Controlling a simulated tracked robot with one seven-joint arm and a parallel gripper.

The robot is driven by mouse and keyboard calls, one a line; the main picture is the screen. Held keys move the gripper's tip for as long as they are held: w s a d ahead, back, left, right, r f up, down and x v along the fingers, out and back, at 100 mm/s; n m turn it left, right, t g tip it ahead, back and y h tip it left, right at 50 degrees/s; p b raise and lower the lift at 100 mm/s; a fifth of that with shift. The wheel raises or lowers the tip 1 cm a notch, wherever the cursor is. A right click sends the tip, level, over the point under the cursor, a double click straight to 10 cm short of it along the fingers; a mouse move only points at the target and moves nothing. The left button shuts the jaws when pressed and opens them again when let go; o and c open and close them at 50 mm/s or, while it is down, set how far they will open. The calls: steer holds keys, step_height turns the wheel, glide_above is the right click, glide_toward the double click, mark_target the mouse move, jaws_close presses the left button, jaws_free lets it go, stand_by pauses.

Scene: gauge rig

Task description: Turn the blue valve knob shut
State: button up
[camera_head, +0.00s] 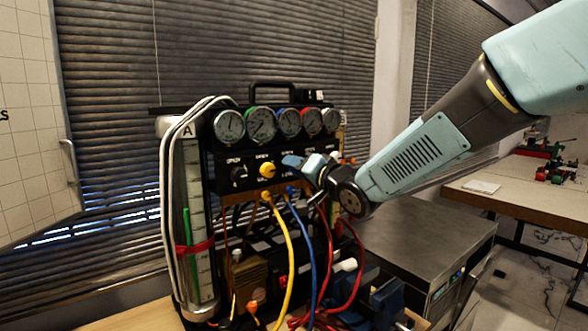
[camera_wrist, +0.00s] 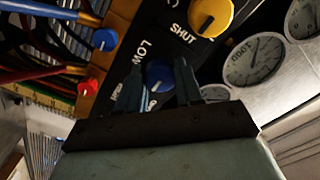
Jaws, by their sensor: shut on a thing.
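The blue valve knob (camera_wrist: 159,74) is on the black panel of the gauge rig, near the printed word LOW in the wrist view. My gripper (camera_wrist: 156,84) has one finger on each side of it and is shut on it. The knob's far face shows between the fingertips. In the head view my gripper (camera_head: 292,162) reaches the panel from the right, just right of the yellow knob. There the fingers hide most or all of the blue knob. The knob's exact angle is hard to read.
The yellow knob (camera_wrist: 211,14) is close beside my gripper, by the word SHUT. A black knob (camera_head: 238,174) is farther left. Several gauges (camera_head: 261,124) line the top. Yellow (camera_head: 286,255), blue and red hoses hang below. A metal cabinet (camera_head: 425,240) stands at right.

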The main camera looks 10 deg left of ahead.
steer(key=shift+w+d+f, duration=0.15)
steer(key=shift+d+f, duration=0.05)
steer(key=o, duration=0.8)
steer(key=shift+c, duration=0.2)
steer(key=shift+o, duration=1.4)
steer(key=shift+r, duration=0.1)
steer(key=shift+a, duration=0.1)
steer(key=v, duration=1.4)
